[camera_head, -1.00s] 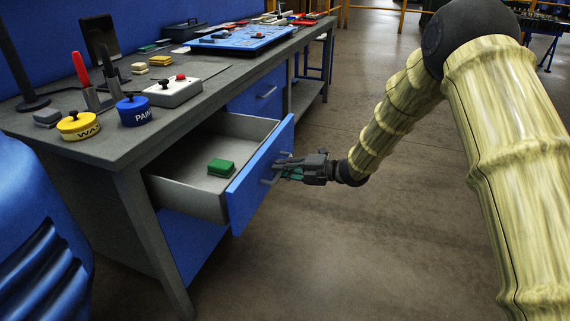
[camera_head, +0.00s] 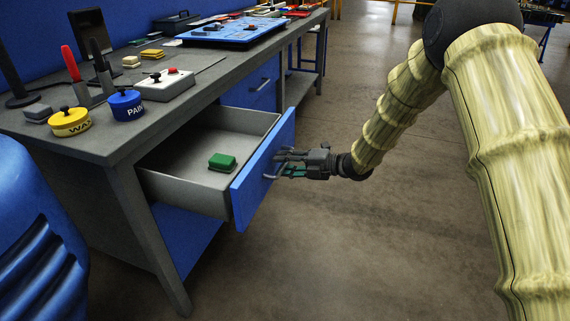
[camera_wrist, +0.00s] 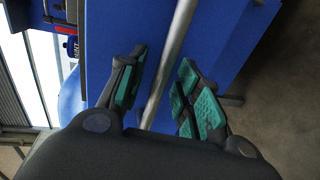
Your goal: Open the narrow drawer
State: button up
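A drawer with a blue front (camera_head: 262,172) and grey sides is pulled well out of the workbench in the head view. Its metal handle (camera_head: 272,168) faces my gripper (camera_head: 284,165). In the wrist view, the handle bar (camera_wrist: 168,65) runs between the two green-padded fingers of my gripper (camera_wrist: 163,68). The fingers are apart on either side of the bar, with gaps visible. A green block (camera_head: 222,162) lies inside the drawer. I cannot tell from the pictures whether a fingertip touches the bar.
A shut blue drawer (camera_head: 248,95) is farther along. A blue chair-like shape (camera_head: 35,230) stands at left. The floor at right is clear.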

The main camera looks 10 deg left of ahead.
jog(key=v, duration=1.2)
jog(key=s+d+f+m+t+h, duration=0.2)
jog(key=s+f+m+h, duration=0.15)
jog(key=f+m, duration=0.55)
jog(key=s+d+f+m+t+h, duration=0.25)
jog(key=s+f+m, duration=0.3)
jog(key=f, duration=0.65)
jog(key=s+d+f+m+g+h, duration=0.25)
jog(key=s+d+f+m, duration=0.3)
jog(key=s+f, duration=0.4)
jog(key=s+d+f+m+g+h, duration=0.1)
jog(key=s+d+f+m+h, duration=0.45)
jog(key=s, duration=0.65)
jog(key=s+d+f+m+g+h, duration=0.15)
jog(key=s+m, duration=0.25)
jog(key=s, duration=0.5)
jog(key=s+d+f+m+g+y, duration=0.1)
jog(key=s+d+m+g, duration=0.2)
jog(key=s, duration=0.6)
notch_tip(320, 180, up, 22)
jog(key=m+p, duration=0.1)
jog(key=p, duration=2)
jog(key=shift+s+a+h+p, duration=0.25)
jog(key=shift+a+h+p, duration=0.1)
jog(key=shift+a, duration=0.1)
